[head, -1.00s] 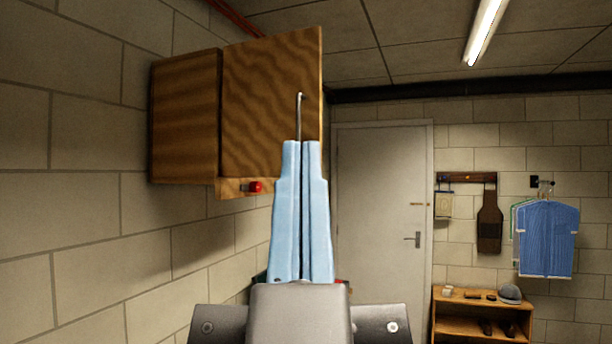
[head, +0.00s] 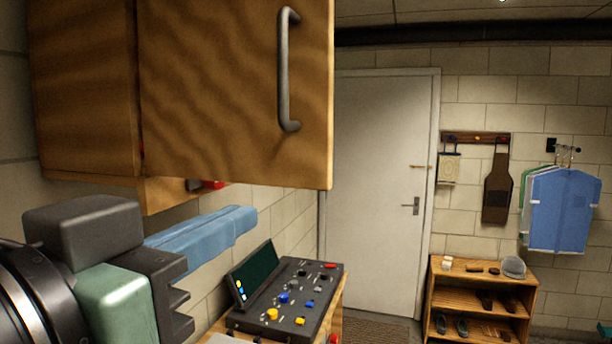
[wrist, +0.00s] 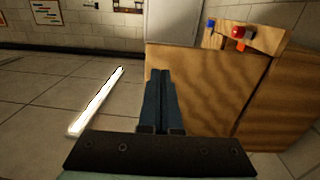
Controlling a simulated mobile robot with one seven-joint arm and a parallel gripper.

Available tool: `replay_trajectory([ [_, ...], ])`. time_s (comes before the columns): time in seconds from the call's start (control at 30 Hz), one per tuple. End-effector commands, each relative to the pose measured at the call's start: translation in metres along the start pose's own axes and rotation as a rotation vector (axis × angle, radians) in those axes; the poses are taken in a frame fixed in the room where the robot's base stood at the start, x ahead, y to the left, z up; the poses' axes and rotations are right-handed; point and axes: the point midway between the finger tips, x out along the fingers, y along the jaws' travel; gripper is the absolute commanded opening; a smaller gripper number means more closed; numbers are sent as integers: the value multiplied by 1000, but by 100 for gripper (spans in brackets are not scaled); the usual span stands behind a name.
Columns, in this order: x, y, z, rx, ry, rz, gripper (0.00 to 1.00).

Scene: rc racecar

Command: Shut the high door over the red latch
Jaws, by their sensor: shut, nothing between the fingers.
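The high wooden door (head: 220,90) hangs on the wall cabinet (head: 80,90) at upper left in the head view. It stands open, swung out from the cabinet, with a grey bar handle (head: 287,70) near its free edge. The red latch (head: 213,184) shows just below the door's lower edge, mostly hidden. The wrist view shows it more clearly (wrist: 238,32), beyond the door (wrist: 215,90). My gripper (head: 250,218) is shut and empty, its blue fingers below the door in the head view. In the wrist view its fingertips (wrist: 160,72) overlap the door near its free edge; contact cannot be told.
A control console (head: 290,295) with buttons and a screen sits below the cabinet. A white room door (head: 380,190), a shoe rack (head: 480,300) and hanging blue clothes (head: 563,208) are farther back. A block wall runs along the left. The space right of the cabinet door looks clear.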

Motion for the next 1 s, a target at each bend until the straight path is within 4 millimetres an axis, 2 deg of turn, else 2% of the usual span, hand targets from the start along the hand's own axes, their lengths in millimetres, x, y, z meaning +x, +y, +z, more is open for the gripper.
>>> replay_trajectory([
  [0.4, 87, 2, -3, -3, -5, 5, 0],
  [0.53, 108, 1, -3, -3, -3, 2, 0],
  [0.7, 125, 1, -1, -2, -1, 0, 0],
  [1.0, 130, 0, 1, 0, 1, -1, 0],
])
